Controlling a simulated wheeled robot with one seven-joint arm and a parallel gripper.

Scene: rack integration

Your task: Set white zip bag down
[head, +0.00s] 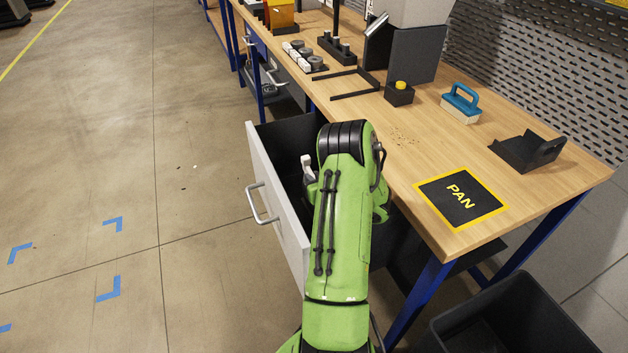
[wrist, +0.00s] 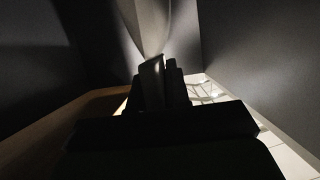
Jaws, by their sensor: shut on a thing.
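My gripper (wrist: 164,82) shows as dark fingers in the wrist view, shut on what seems to be the white zip bag. A pale, crinkled patch (wrist: 205,88) just right of the fingertips looks like part of the bag. The fingers and deep shadow hide the rest, and I cannot tell whether it touches the drawer bottom. In the head view my green arm reaches down into the open drawer (head: 272,182) under the bench, and its own links hide the gripper and the bag.
The wooden bench (head: 395,150) stands right of the drawer. On it are a PAN mat (head: 461,198), a blue-handled brush (head: 461,102), a black holder (head: 527,152) and a small black box with a yellow top (head: 400,93). A dark bin (head: 515,318) stands at lower right. The left floor is mostly clear.

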